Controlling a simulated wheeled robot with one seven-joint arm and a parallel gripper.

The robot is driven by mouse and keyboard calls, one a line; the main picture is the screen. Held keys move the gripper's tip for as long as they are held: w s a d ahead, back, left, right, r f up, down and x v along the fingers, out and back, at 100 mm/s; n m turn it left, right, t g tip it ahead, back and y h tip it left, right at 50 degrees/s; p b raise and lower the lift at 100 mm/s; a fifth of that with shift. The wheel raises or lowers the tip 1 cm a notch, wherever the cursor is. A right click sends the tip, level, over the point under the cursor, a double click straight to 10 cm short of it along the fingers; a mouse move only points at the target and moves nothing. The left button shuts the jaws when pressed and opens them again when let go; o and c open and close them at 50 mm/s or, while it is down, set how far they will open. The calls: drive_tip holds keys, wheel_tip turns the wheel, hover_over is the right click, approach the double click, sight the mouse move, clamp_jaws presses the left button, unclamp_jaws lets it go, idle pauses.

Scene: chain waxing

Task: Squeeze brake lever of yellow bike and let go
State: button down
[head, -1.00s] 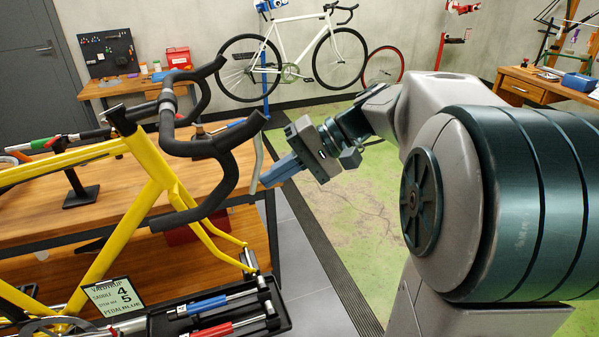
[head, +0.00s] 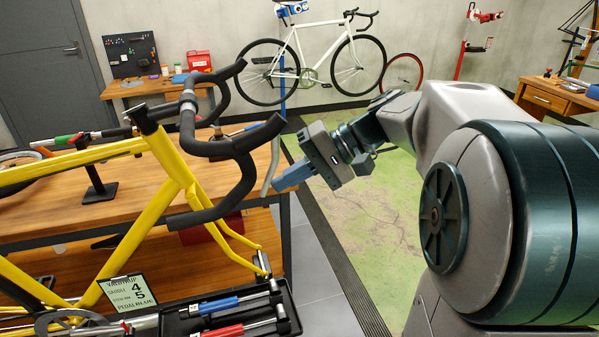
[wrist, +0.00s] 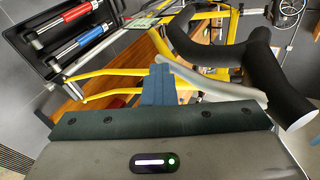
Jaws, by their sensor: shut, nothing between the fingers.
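The yellow bike (head: 165,205) stands on the left in the head view, with black drop handlebars (head: 240,146). Its silver-grey brake lever (head: 272,163) hangs down beside the right-hand curve of the bar. In the wrist view the brake lever (wrist: 222,82) runs slantwise below the thick black bar (wrist: 262,75). My gripper (head: 279,185) has its blue fingers close together, with their tips beside the lower end of the lever. In the wrist view the fingers (wrist: 158,84) are shut and empty, alongside the lever. I cannot tell whether they touch it.
A wooden workbench (head: 90,222) stands behind the bike. A black tool tray (head: 290,308) with blue and red handled tools lies in front. A label card (head: 127,293) hangs by the frame. A white bike (head: 312,58) is at the back wall. Green floor lies open beyond my arm.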

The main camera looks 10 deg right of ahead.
drive_tip(key=shift+p+v, duration=0.3)
drive_tip(key=shift+v, duration=0.5)
drive_tip(key=shift+w, duration=0.1)
drive_tip(key=d+f+b+v, duration=0.1)
drive_tip(key=f+v, duration=0.1)
drive_tip(key=v, duration=1)
drive_tip(key=shift+d, duration=0.65)
drive_tip(key=shift+f, duration=0.1)
drive_tip(key=s+a+f+h, duration=0.2)
drive_tip(key=s+f+h, duration=0.2)
drive_tip(key=f, duration=0.2)
drive_tip(key=s+a+f+t+h, duration=0.1)
drive_tip(key=s+a+f+h, duration=0.2)
drive_tip(key=f, duration=0.4)
drive_tip(key=s+a+f+n+h, duration=0.1)
drive_tip(key=s+a+f+h, duration=0.2)
drive_tip(key=s+f+h, duration=0.1)
wheel_tip(320, 180, down, 2)
drive_tip(key=shift+s+f+t+h, duration=0.15)
drive_tip(key=shift+s+t+h, duration=0.2)
drive_tip(key=shift+s, duration=0.3)
